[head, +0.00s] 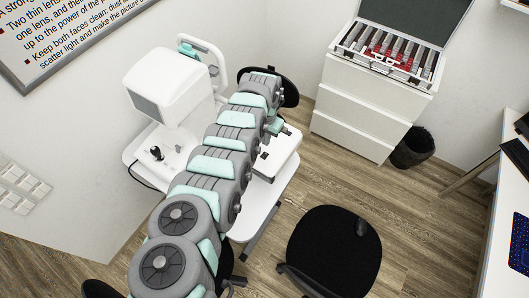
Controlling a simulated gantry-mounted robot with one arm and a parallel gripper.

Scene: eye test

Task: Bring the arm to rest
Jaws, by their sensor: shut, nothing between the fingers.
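My arm (217,160), grey with mint-green covers, reaches from the lower left up across the white instrument table (259,205). Its far end bends down beside the table's far right part. My gripper (285,130) shows small there, shut and empty, above or beside a white surface on the table's right side. The arm hides part of it, and I cannot tell whether it touches anything.
A white eye instrument (165,85) with a joystick (156,153) stands left of the arm. A black stool (333,250) is at lower right. A white drawer cabinet (367,97) bears an open lens case (388,53). A black bin (412,148) stands beside it.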

